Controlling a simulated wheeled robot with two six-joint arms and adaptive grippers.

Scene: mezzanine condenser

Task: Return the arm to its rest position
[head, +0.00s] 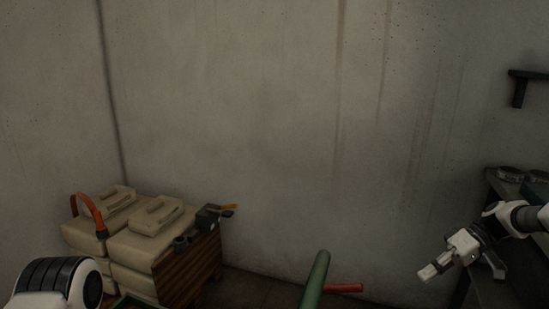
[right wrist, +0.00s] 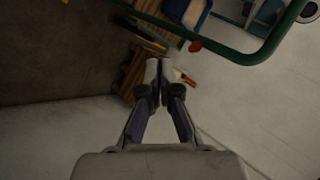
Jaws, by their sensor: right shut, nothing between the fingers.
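My right gripper (head: 436,268) is at the right side of the head view, on the white arm that comes in from the right edge. It hangs in the air, tilted down to the left, apart from the things around it. In the right wrist view its two fingers (right wrist: 158,72) meet at the tips, shut with nothing between them. A white and black link of my left arm shows at the lower left of the head view. The left gripper itself is out of view.
Beige containers (head: 130,232) sit by a slatted wooden crate (head: 188,270) at the left. A green rail (head: 315,280) and a red bar (head: 344,288) stand at the bottom middle. A dark shelf unit (head: 492,290) is behind the right arm. The wall (head: 270,120) is bare.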

